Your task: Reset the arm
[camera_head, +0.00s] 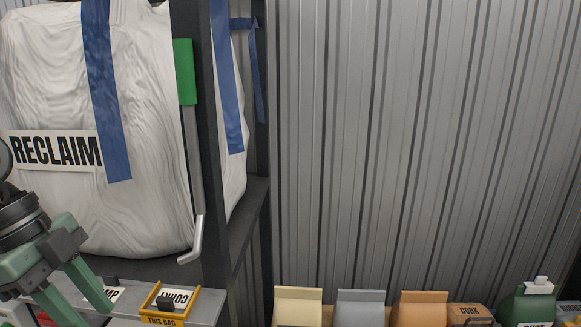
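My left gripper (86,312), green with a dark wrist, is at the lower left of the head view and points down and to the right. Its two fingers are apart and I see nothing between them. It is in front of the lower left part of a big white bag (150,190) and above a grey ledge. My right gripper is not in view.
The bag, labelled RECLAIM, sits in a dark rack (214,150) with blue straps. A green-handled hooked bar (196,165) runs down the rack's post. A yellow-framed tray (150,309) is on the ledge. Several paper bags (298,308) and a green jug (530,305) line the bottom right.

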